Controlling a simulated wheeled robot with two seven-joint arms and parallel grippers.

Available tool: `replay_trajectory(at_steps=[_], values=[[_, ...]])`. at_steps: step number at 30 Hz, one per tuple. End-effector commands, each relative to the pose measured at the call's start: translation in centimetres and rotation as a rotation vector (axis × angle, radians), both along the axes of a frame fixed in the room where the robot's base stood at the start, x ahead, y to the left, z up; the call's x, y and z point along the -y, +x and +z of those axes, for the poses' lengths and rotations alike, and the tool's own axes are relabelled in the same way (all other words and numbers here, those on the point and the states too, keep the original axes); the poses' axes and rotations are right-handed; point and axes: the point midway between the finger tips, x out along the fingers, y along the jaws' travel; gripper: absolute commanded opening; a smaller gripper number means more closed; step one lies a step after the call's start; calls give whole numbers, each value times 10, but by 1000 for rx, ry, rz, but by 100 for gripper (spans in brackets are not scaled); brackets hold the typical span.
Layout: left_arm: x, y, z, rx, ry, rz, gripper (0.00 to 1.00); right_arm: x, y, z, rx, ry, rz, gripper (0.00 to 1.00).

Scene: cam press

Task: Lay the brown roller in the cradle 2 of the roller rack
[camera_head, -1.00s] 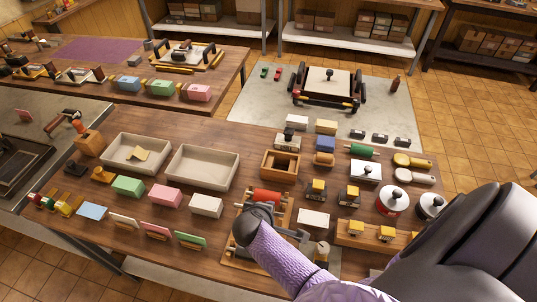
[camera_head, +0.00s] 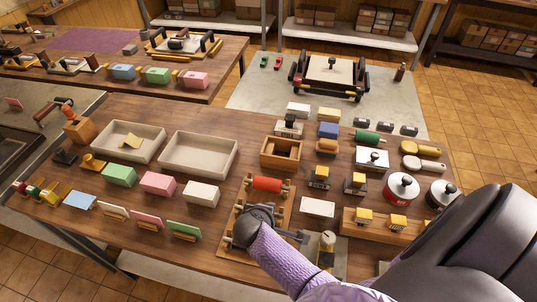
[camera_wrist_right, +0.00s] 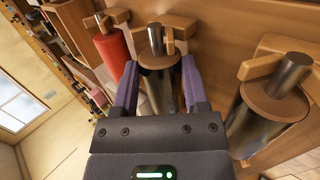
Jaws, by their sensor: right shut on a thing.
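The roller rack (camera_head: 285,212) is a wooden frame on the near side of the table. A red roller (camera_head: 268,183) lies across its far end and also shows in the right wrist view (camera_wrist_right: 112,52). My right gripper (camera_head: 258,226) is over the near part of the rack and hides it. In the right wrist view my right gripper (camera_wrist_right: 160,90) is shut on the brown roller (camera_wrist_right: 158,60), which shows a brown end and a metal shaft beside a wooden support. I cannot tell whether it rests in a cradle, or the cradle numbers. My left gripper is out of view.
Two grey trays (camera_head: 198,155) lie to the left.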

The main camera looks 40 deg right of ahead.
Motion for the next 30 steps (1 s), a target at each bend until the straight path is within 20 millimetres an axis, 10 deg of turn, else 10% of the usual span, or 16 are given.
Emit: replay_trajectory(at_steps=[6, 14, 30], values=[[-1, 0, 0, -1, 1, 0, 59, 0, 0, 0, 1, -1, 0, 98], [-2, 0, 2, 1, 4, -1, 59, -2, -1, 3, 1, 1, 1, 98], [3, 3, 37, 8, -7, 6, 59, -52, -35, 78, 1, 1, 0, 98]])
